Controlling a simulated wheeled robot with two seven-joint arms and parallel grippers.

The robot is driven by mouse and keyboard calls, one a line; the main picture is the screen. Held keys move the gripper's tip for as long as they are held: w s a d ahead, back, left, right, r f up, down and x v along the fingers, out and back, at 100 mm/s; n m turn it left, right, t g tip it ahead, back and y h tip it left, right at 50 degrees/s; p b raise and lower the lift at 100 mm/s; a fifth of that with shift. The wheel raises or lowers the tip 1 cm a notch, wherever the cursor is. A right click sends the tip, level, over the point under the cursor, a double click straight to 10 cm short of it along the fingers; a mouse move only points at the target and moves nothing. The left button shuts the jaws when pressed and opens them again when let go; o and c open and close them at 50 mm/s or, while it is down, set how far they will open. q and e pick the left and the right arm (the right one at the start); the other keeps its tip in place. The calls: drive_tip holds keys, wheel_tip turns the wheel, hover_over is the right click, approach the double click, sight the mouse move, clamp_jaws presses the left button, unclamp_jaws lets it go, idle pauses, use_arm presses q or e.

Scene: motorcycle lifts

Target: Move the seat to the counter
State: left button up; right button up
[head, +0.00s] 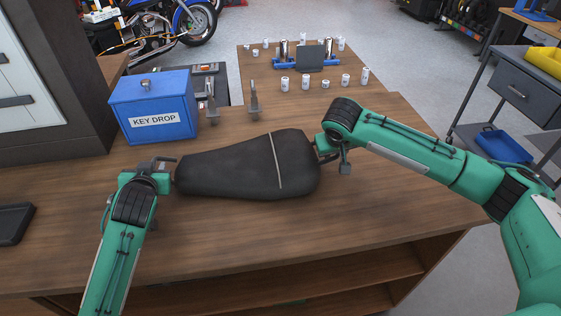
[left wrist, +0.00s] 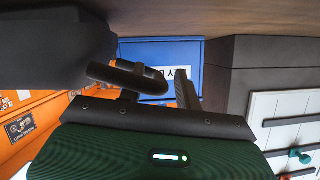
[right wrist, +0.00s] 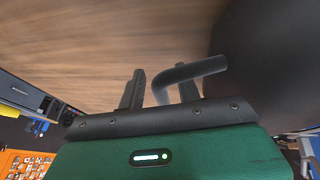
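The seat (head: 235,168), long and black with a pale strap across it, lies over the wooden counter (head: 390,215), narrow end to the left. My left gripper (head: 165,172) is at the narrow end and my right gripper (head: 333,160) at the wide end. In the left wrist view a bent dark bar (left wrist: 135,77) by the seat (left wrist: 50,50) reaches between the parted fingers. In the right wrist view a similar bar (right wrist: 200,72) runs from the seat (right wrist: 262,60) between fingers standing apart. Whether the seat's underside touches the counter is hidden.
A blue key drop box (head: 153,108) and two upright metal brackets (head: 253,100) stand behind the seat. Several small canisters (head: 325,84) and a blue fixture (head: 310,60) stand farther back. A dark tray (head: 12,222) lies far left. The counter front is clear.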

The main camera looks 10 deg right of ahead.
use_arm(q)
drive_tip(key=v, duration=1.2)
use_arm(e)
drive_tip(key=v, duration=1.2)
